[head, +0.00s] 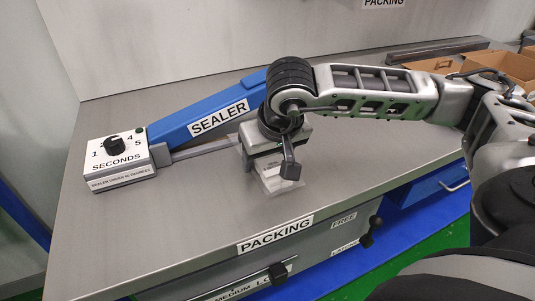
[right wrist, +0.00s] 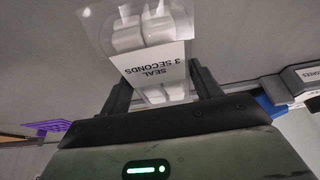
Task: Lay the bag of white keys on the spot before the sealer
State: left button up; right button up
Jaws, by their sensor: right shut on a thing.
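My right gripper (head: 264,163) is over the grey packing table, in front of the sealer (head: 205,112). It is shut on the clear bag of white keys (head: 276,182), which shows just below the fingers, close to the tabletop. I cannot tell whether the bag touches the table. In the right wrist view the bag (right wrist: 138,28) sits between the fingers (right wrist: 160,88). White keys show through it, and its white label reads "SEAL 3 SECONDS". The sealer has a long blue arm and a grey bar. The spot before it cannot be made out. My left gripper is out of view.
The sealer's white dial box (head: 120,163), marked "SECONDS", stands at the table's left. Cardboard boxes (head: 500,68) stand at the back right. The packing table (head: 190,220) is bare toward its front left. Labelled drawers are below its front edge.

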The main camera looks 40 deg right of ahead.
jog(key=shift+f, duration=0.15)
jog(key=o, duration=1.1)
jog(key=shift+r, duration=0.3)
jog(key=v, duration=1)
jog(key=shift+s+r+p, duration=0.1)
jog(key=shift+r+p, duration=0.15)
jog(key=shift+p, duration=0.05)
jog(key=shift+s+r, duration=0.3)
jog(key=shift+r, duration=0.35)
jog(key=shift+f, duration=0.1)
